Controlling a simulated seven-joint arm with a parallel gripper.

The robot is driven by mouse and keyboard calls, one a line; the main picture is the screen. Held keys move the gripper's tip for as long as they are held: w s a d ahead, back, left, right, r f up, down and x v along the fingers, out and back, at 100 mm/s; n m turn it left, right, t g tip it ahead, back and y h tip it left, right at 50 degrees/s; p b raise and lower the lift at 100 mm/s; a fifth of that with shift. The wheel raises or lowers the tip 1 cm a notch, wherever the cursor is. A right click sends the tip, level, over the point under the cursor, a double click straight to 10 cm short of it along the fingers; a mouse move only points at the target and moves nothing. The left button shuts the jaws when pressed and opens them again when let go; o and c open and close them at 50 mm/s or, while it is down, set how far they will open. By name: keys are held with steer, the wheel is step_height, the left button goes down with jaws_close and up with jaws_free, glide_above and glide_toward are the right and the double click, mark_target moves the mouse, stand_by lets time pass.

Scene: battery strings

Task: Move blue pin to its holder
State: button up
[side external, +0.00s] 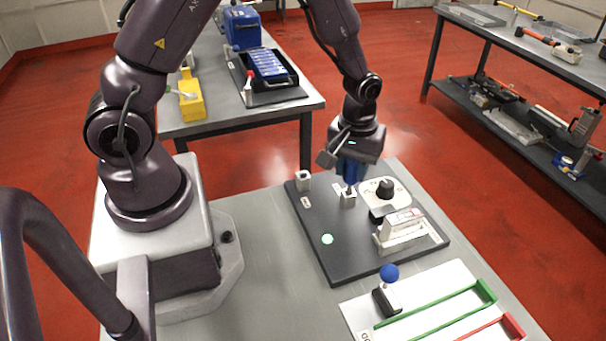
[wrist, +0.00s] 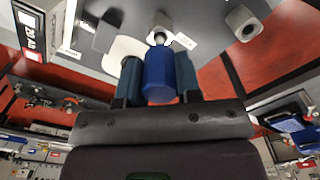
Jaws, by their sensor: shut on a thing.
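The blue pin (wrist: 158,77) is a thick blue cylinder with a metal tip. In the wrist view it lies between the two fingers of my gripper (wrist: 158,80), which is shut on it. In the side view my gripper (side external: 350,168) points down over the dark board (side external: 318,262), and its fingers hide most of the pin. The pin's tip is right at a small light block holder (side external: 348,199), also in the wrist view (wrist: 160,22). I cannot tell how far the tip is in it. A second block holder (side external: 303,181) with an open hole (wrist: 243,23) stands to its left in the side view.
A white plate with a dark knob (side external: 386,189) and a white boxy unit (side external: 402,228) stand close right of my gripper. A blue ball-topped lever (side external: 389,273) and green handle (side external: 485,291) are nearer the front. The board's front left is mostly clear.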

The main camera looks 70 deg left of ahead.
steer(key=shift+r, duration=0.85)
stand_by(0.3)
steer(key=shift+r, duration=2.45)
steer(key=s+a, duration=0.7)
steer(key=a, duration=0.1)
steer(key=shift+r, duration=0.4)
steer(key=shift+f, duration=2.9)
steer(key=shift+f, duration=2.4)
